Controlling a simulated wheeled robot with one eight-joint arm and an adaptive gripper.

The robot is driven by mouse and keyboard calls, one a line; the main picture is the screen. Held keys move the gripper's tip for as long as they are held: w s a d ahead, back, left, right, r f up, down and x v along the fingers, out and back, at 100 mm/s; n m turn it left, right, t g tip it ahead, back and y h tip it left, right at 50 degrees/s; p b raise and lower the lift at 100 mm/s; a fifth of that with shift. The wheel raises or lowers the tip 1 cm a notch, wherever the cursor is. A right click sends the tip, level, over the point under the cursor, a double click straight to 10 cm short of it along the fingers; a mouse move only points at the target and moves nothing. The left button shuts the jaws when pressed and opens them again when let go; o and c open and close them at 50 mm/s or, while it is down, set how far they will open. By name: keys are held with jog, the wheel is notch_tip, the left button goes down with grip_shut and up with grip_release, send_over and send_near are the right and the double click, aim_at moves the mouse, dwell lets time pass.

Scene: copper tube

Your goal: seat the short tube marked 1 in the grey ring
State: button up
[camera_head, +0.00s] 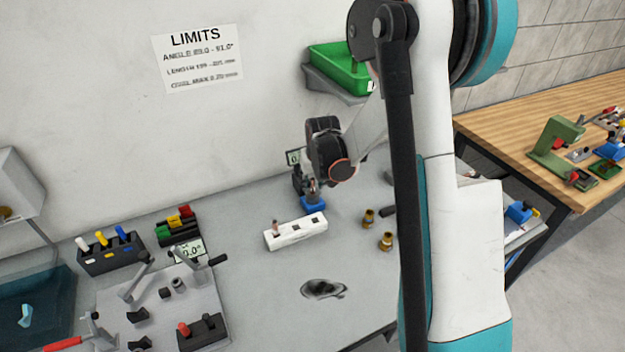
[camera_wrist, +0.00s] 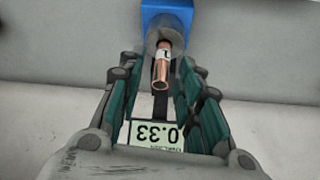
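The short copper tube (camera_wrist: 161,73) has a white label on it, its mark too small to read surely. Its far end lies within the outline of the grey ring (camera_wrist: 151,38); I cannot tell how deep. The ring sits at a blue block (camera_wrist: 167,14), which also shows in the head view (camera_head: 313,204). My gripper (camera_wrist: 163,72) has its green-padded fingers on both sides of the tube, with gaps showing between pads and tube. In the head view my gripper (camera_head: 312,188) points down just above the blue block, and the tube is not clear there.
Brass fittings (camera_head: 386,241) stand to the right. A bending fixture (camera_head: 165,310) is at lower left.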

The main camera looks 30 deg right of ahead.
jog(key=p+v, duration=0.2)
jog(key=v, duration=1)
jog(key=shift+r, duration=0.15)
